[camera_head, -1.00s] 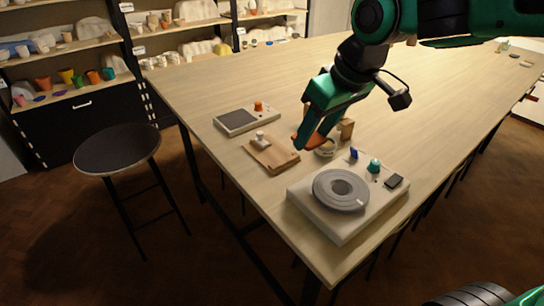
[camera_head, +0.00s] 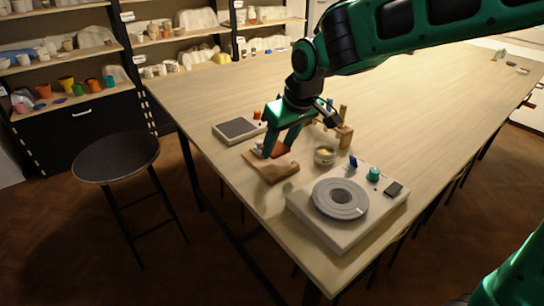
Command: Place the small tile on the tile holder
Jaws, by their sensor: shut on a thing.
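My gripper (camera_head: 281,146) is shut on a small reddish-brown tile (camera_head: 281,151), seen between and below its green fingers. The gripper and tile are over the light wooden board (camera_head: 283,172) near the table's left edge. This board may be the tile holder, but I cannot tell for sure. Whether the tile touches the board or hangs just above it is not clear. The gripper hides the board's far part and most of the small pale piece there.
A potter's wheel unit (camera_head: 341,198) stands at the near corner. A small bowl (camera_head: 325,155) and a wooden block with tools (camera_head: 344,136) are right of the gripper. A flat grey-topped device (camera_head: 238,129) lies behind left. A stool (camera_head: 117,152) stands beside the table.

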